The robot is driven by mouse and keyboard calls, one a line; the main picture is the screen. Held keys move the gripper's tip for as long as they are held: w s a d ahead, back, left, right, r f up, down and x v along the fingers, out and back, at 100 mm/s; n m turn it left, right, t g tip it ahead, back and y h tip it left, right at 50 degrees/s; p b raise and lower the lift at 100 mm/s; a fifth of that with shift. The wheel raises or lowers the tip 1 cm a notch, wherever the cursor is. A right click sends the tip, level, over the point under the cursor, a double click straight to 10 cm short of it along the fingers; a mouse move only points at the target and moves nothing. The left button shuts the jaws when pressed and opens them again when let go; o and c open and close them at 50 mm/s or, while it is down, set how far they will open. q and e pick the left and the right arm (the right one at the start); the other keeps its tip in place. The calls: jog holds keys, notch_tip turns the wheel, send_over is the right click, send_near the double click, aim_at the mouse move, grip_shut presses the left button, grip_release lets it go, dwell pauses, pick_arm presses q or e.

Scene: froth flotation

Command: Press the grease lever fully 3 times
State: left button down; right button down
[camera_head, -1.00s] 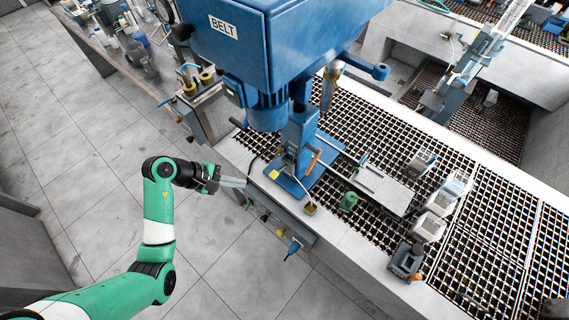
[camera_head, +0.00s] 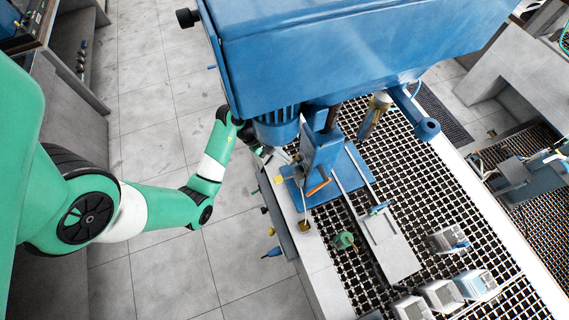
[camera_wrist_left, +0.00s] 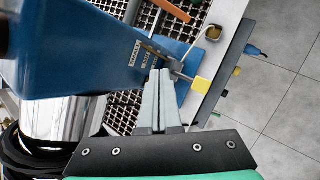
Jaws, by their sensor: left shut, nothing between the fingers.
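My left gripper (camera_head: 268,151) is in front of the blue flotation machine's column, partly hidden below the motor. In the left wrist view its two grey fingers (camera_wrist_left: 158,80) are shut with nothing between them. A short metal lever with a yellow end (camera_wrist_left: 202,85) lies just right of the fingertips; I cannot tell whether they touch. The yellow end shows small in the head view (camera_head: 278,179). An orange handle (camera_head: 318,187) and a bent rod with a brass end (camera_head: 304,226) are also at the column's foot. I cannot read which one is the grease lever.
The blue machine housing (camera_head: 370,50) and motor (camera_head: 276,128) overhang the gripper. A green item (camera_head: 343,240), a grey plate (camera_head: 388,248) and several grey boxes stand on the black grating. Open floor (camera_head: 150,90) lies left of the bench.

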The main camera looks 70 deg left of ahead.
pick_arm(q)
jog(key=b, duration=0.4)
send_over(280, 176)
notch_tip(280, 176, down, 7)
jog(key=shift+w+f+b, duration=0.2)
jog(key=shift+f+b, duration=0.15)
jog(key=shift+f, duration=0.5)
jog(key=shift+f, duration=0.1)
dwell(1.1)
jog(key=shift+s+f, duration=0.1)
jog(key=shift+f, duration=0.2)
jog(key=shift+s+f+b, duration=0.2)
jog(key=shift+f+b, duration=0.95)
jog(key=shift+f, duration=0.15)
dwell(1.2)
dwell(0.5)
jog(key=shift+w+r+p, duration=0.15)
jog(key=shift+r+p, duration=0.7)
jog(key=shift+r, duration=0.05)
jog(key=shift+w+r+p, duration=0.1)
jog(key=shift+r+p, duration=0.75)
jog(key=shift+r, duration=0.1)
